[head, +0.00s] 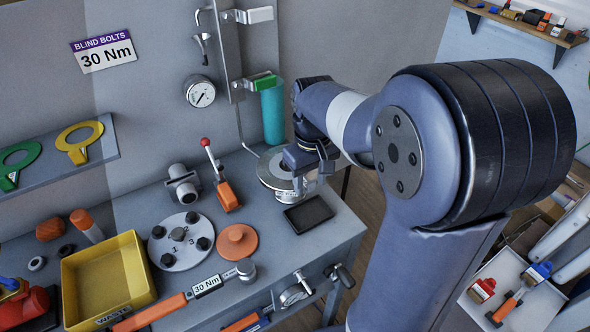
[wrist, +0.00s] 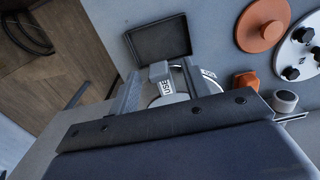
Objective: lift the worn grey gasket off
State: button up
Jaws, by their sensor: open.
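The worn grey gasket appears to be the flat grey ring (head: 268,167) on the round metal flange seat at the bench's back right. My gripper (head: 305,181) is over the front right of this ring, pointing down, jaws apart. In the wrist view, my gripper (wrist: 160,85) shows its fingers reaching to the round seat, where pale curved edges (wrist: 152,97) and partly covered lettering show. A small grey block stands between the fingers; I cannot tell whether it belongs to the gasket. The gripper body hides most of the ring there. Contact cannot be told.
A black tray (head: 308,213) lies in front of the seat. A red-knobbed lever (head: 212,158) on an orange base stands to its left; a teal cylinder (head: 272,112) is behind. An orange disc (head: 237,242), bolted plate (head: 181,241) and yellow bin (head: 105,280) lie farther left.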

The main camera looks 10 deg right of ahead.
jog(key=shift+f, duration=0.1)
jog(key=shift+c, duration=0.2)
grip_shut()
notch_tip(320, 180, up, 10)
jog(key=p, duration=0.1)
dwell(0.7)
